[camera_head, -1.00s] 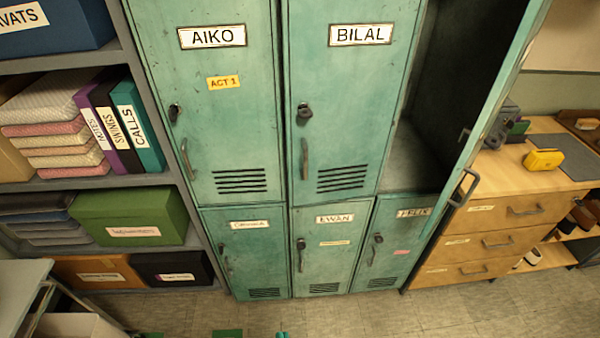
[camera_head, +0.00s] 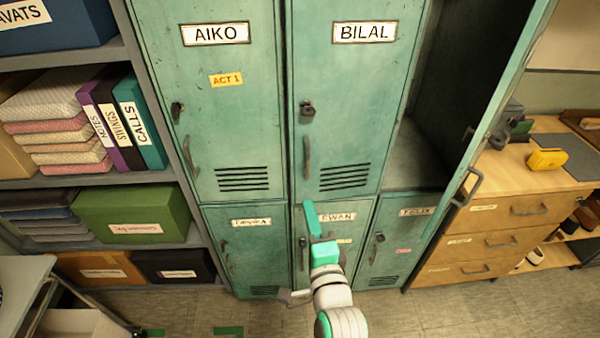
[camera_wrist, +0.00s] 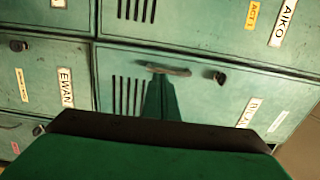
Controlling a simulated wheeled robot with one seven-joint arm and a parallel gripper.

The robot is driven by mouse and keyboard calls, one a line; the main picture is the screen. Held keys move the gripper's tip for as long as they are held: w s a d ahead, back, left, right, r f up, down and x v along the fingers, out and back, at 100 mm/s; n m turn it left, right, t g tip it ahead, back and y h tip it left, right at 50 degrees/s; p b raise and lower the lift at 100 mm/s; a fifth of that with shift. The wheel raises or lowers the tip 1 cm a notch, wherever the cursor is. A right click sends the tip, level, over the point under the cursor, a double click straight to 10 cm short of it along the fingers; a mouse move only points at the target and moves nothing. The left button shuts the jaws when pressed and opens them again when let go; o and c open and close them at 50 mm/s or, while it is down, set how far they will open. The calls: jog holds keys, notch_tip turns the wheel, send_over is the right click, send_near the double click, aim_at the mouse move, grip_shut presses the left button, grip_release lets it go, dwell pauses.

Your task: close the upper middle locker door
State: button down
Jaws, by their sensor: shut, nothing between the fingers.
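The upper middle locker door (camera_head: 345,110) is teal, labelled BILAL, with a dark lock, a curved handle (camera_head: 307,157) and vent slots. It looks flush or nearly flush with its neighbour; I cannot tell whether it is fully shut. My gripper (camera_head: 309,204) is shut and empty, its tips pointing up at the door's lower left, below the handle. In the wrist view the BILAL door (camera_wrist: 215,100) lies sideways, and the gripper tips (camera_wrist: 160,82) overlap the area beside the handle (camera_wrist: 164,68). I cannot tell whether they touch the door.
The upper right locker stands open, its door (camera_head: 510,95) swung outward to the right. The AIKO door (camera_head: 215,110) is on the left, and the EWAN door (camera_head: 325,275) is below. Shelves (camera_head: 100,178) stand left, wooden drawers (camera_head: 515,240) right. A grey table (camera_head: 25,285) is at lower left.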

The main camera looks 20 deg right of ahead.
aim_at(297, 162)
jog(key=w, duration=0.4)
jog(key=w+d, duration=0.1)
jog(key=w, duration=0.4)
jog(key=w+d, duration=0.1)
jog(key=w, duration=0.3)
jog(key=shift+w+d+r, duration=0.15)
jog(key=shift+w+d, duration=0.05)
jog(key=shift+w, duration=0.1)
